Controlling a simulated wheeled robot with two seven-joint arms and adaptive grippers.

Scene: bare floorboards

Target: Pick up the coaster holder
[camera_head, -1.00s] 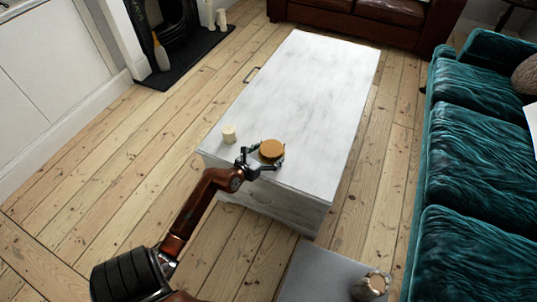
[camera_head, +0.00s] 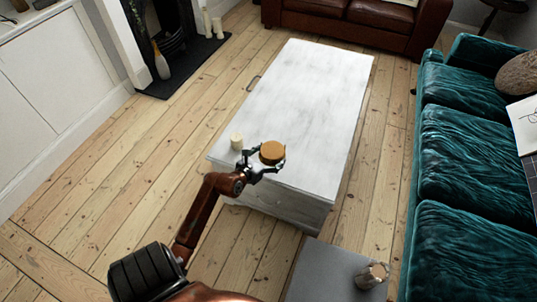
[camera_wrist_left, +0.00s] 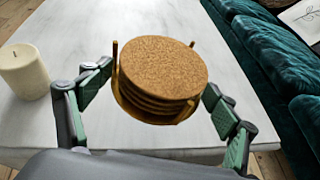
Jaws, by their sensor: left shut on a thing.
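The coaster holder (camera_head: 272,152) is a small round stack of cork-brown coasters in a gold-coloured holder with upright posts. It is at the near end of the white table (camera_head: 300,95). My left gripper (camera_head: 265,165) is shut on it, with one finger at each side. In the left wrist view the coaster holder (camera_wrist_left: 160,72) sits between the green-padded fingers, looking about upright. Its underside is hidden, so I cannot tell whether it clears the table top. My right gripper is not in view.
A cream candle (camera_head: 237,141) stands on the table left of the holder; it also shows in the left wrist view (camera_wrist_left: 24,72). A teal sofa (camera_head: 470,150) runs along the right. A grey surface (camera_head: 325,272) with a cup-like object (camera_head: 372,276) is at the bottom right. Floorboards left of the table are clear.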

